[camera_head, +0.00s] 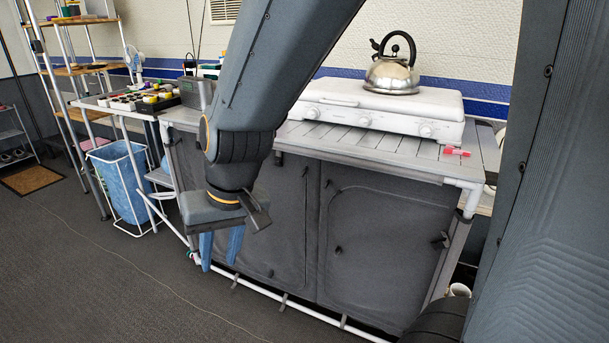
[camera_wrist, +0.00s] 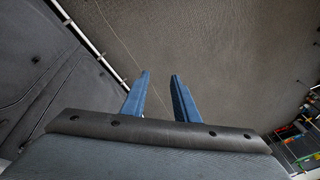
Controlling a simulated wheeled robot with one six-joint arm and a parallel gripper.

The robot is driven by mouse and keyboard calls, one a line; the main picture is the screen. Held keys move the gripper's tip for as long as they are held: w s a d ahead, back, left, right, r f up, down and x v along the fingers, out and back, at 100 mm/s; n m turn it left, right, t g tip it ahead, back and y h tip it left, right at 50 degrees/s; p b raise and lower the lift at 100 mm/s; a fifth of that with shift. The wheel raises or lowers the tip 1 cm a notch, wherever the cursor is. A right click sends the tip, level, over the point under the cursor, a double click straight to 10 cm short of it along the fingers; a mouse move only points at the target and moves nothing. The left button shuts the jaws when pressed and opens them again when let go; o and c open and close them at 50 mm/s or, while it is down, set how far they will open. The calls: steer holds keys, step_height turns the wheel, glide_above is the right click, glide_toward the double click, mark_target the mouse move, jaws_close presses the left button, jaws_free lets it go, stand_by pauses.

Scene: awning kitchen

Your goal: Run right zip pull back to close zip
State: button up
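The grey fabric cabinet (camera_head: 390,260) stands under the slatted counter, with curved zip seams around its door panels. A small dark zip pull (camera_head: 441,240) shows near the right edge of the right panel. Another small dark pull (camera_head: 338,250) shows at that panel's left side. I cannot tell how far either zip is closed. My gripper (camera_head: 221,250) points down in front of the cabinet's left part, its blue fingers apart and empty. In the wrist view the open fingers (camera_wrist: 160,76) are over the floor, with cabinet fabric (camera_wrist: 45,75) to the left. My arm hides part of the cabinet.
A white stove (camera_head: 380,108) with a kettle (camera_head: 391,75) stands on the counter (camera_head: 365,148). Pink items (camera_head: 457,152) lie at its right. White tube rails (camera_head: 300,307) run along the cabinet's foot. A blue bin (camera_head: 122,180) stands left. Floor (camera_head: 100,265) in front is clear.

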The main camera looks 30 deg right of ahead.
mark_target(326, 184)
steer(key=w+d+f+m+t+h+p, duration=0.1)
steer(key=w+d+m+t+h+p, duration=0.15)
steer(key=w+d, duration=0.45)
steer(key=w+d+f+m+t+h+p, duration=0.1)
steer(key=w+d+m+t+p, duration=0.2)
steer(key=w, duration=0.8)
steer(key=shift+w+d+f+m+h+p, duration=0.85)
steer(key=shift+d+h, duration=0.75)
steer(key=shift+d, duration=2.3)
steer(key=shift+w+d+f+m+h+p, duration=0.4)
steer(key=shift+d+m+h+p, duration=0.9)
steer(key=shift+d, duration=2.6)
steer(key=shift+w+d+f+m+h+p, duration=0.75)
steer(key=shift+d+h, duration=1.1)
steer(key=shift+d, duration=2.05)
steer(key=shift+s+r, duration=0.1)
steer(key=shift+s, duration=0.05)
jaws_close()
